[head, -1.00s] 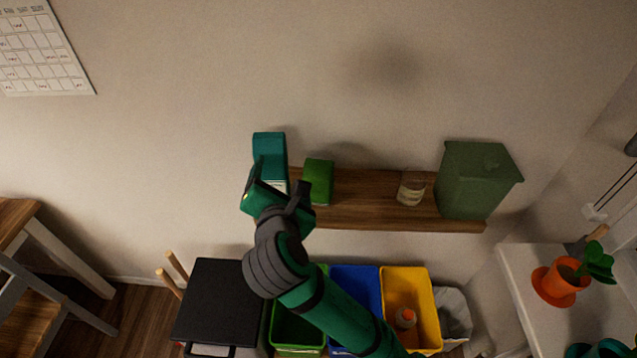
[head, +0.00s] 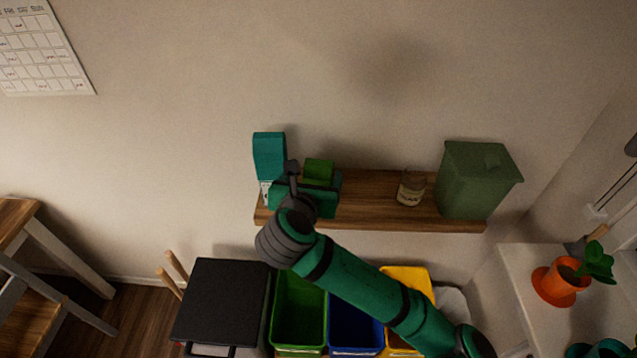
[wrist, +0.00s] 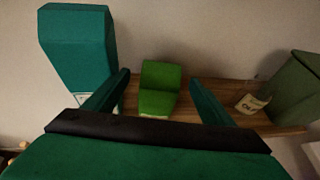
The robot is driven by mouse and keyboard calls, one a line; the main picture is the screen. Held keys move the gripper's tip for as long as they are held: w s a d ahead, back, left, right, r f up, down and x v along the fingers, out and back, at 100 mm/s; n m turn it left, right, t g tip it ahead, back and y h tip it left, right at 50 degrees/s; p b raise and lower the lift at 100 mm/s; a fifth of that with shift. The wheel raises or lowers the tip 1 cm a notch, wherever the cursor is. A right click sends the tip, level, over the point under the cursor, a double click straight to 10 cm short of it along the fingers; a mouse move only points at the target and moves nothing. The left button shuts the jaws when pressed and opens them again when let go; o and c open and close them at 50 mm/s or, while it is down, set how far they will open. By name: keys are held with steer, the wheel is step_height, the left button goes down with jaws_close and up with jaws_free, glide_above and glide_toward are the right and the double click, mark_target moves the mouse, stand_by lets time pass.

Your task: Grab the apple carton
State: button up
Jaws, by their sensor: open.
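A small green carton (head: 318,171) stands on the wooden wall shelf; no apple print is readable on it. In the wrist view the green carton (wrist: 159,88) shows ahead, between my two fingers. A taller teal carton (head: 269,157) stands on its left; it also shows in the wrist view (wrist: 80,50), close to my left finger. My gripper (head: 308,191) is open and empty, in front of the green carton and hiding its lower part in the head view. I cannot tell if the fingers reach beside it.
The shelf (head: 375,212) also holds a labelled glass jar (head: 410,189) and a green lidded bin (head: 478,181) to the right. Below stand a green crate (head: 298,312), a blue crate (head: 352,325) and a black-topped box (head: 222,300). Shelf between carton and jar is bare.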

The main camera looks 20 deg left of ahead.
mark_target(318, 169)
steer(key=shift+x, duration=2.9)
steer(key=shift+a+r, duration=0.1)
steer(key=shift+r, duration=0.05)
steer(key=shift+d, duration=0.25)
steer(key=c, duration=1.5)
steer(key=shift+o, duration=0.2)
steer(key=shift+s+r, duration=0.1)
steer(key=shift+r, duration=0.05)
